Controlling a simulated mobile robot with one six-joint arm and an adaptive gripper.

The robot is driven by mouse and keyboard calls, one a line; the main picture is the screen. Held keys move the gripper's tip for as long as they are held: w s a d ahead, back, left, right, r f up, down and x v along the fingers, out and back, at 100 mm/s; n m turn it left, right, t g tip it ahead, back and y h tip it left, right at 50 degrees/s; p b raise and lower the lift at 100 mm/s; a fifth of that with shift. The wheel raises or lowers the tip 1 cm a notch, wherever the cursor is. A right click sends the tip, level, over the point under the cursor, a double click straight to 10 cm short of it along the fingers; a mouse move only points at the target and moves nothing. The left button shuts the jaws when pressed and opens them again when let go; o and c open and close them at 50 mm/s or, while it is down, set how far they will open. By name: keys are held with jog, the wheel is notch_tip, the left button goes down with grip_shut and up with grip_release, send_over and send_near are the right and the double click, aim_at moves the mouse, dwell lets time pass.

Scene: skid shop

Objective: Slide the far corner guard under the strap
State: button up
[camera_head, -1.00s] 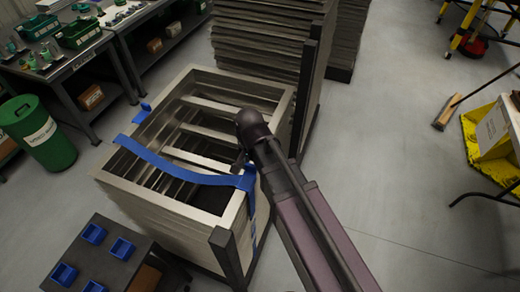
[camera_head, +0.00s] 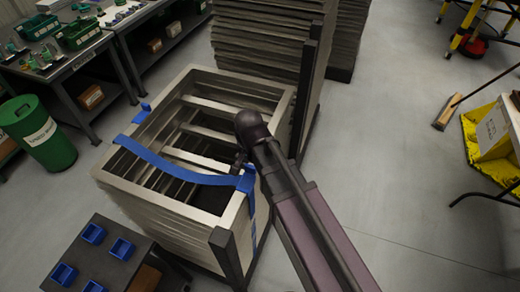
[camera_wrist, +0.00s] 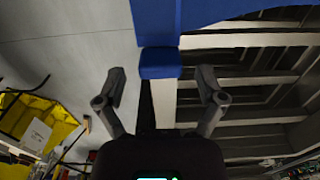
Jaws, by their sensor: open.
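A blue strap (camera_head: 180,172) crosses the top of a stack of pale open frames (camera_head: 170,230) and hangs down its right side. A blue piece, seemingly a corner guard (camera_head: 247,181), sits at the right top edge by the strap. Another blue piece (camera_head: 144,109) is on the stack's left edge, apart from the strap. In the wrist view, my gripper (camera_wrist: 160,76) is open, with one finger on each side of a small blue block (camera_wrist: 160,62) just below the wide blue band (camera_wrist: 195,14). Contact cannot be told. In the head view my arm mostly hides the gripper.
A dark cart with blue bins (camera_head: 122,248) stands at front left. Taller stacks (camera_head: 262,45) rise behind. A green barrel (camera_head: 45,140) and workbenches (camera_head: 75,65) are at left. A broom (camera_head: 445,112) and yellow-based box (camera_head: 490,140) are at right. Floor right of my arm is clear.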

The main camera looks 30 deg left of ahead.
aim_at(250, 166)
jog(key=shift+r, duration=0.15)
jog(key=shift+r+p, duration=2.1)
jog(key=shift+p, duration=0.15)
jog(key=shift+r, duration=0.15)
jog(key=shift+r+p, duration=1.85)
jog(key=shift+p, duration=0.15)
jog(key=w+d, duration=0.7)
jog(key=d, duration=0.4)
jog(key=w+d, duration=0.2)
jog(key=d, duration=1.4)
jog(key=w+d+m, duration=0.1)
jog(key=w+d, duration=0.2)
jog(key=d, duration=1.4)
jog(key=shift+d, duration=0.2)
